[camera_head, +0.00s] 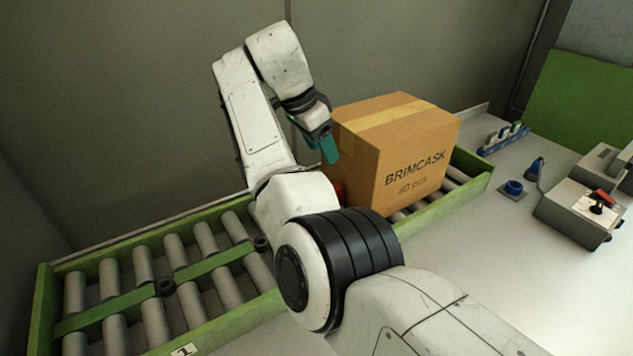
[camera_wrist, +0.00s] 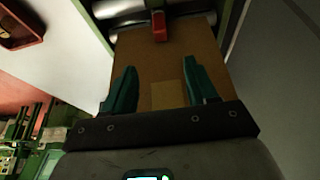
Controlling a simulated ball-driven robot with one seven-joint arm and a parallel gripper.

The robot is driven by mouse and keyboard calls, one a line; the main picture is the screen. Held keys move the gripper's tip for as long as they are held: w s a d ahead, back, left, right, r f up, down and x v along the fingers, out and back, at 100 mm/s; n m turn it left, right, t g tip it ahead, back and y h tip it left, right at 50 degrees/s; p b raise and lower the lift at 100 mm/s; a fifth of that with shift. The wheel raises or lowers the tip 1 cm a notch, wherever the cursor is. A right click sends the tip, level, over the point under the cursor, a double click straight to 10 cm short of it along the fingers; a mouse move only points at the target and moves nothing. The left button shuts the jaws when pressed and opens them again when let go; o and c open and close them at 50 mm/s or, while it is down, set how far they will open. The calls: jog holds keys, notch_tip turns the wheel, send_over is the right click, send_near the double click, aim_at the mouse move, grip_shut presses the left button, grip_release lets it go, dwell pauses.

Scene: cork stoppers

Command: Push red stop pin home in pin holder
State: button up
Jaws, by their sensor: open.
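The red stop pin (camera_head: 339,190) shows as a small red patch low at the left side of the cardboard box, mostly hidden by my arm. In the wrist view the red pin (camera_wrist: 159,26) stands near the top, beside the box end and in front of a roller. Its holder is not clearly visible, so I cannot tell how deep the pin sits. My gripper (camera_head: 328,148) has teal fingers and is beside the box's upper left edge. In the wrist view my gripper (camera_wrist: 161,68) is open, with nothing between the fingers, and the pin lies beyond the fingertips.
The cardboard box (camera_head: 405,155), marked BRIMCASK, sits on the green-railed roller conveyor (camera_head: 215,330). Two dark rings (camera_head: 262,243) (camera_head: 166,287) lie on its green strips.

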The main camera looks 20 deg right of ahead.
jog(key=b+x, duration=0.1)
jog(key=x, duration=0.4)
jog(key=a+b+x, duration=0.1)
jog(key=x, duration=0.4)
jog(key=b+x, duration=0.1)
jog(key=x, duration=0.4)
jog(key=shift+s+a+f, duration=0.25)
jog(key=shift+a+f, duration=0.05)
jog(key=shift+r, duration=0.1)
jog(key=c, duration=1.1)
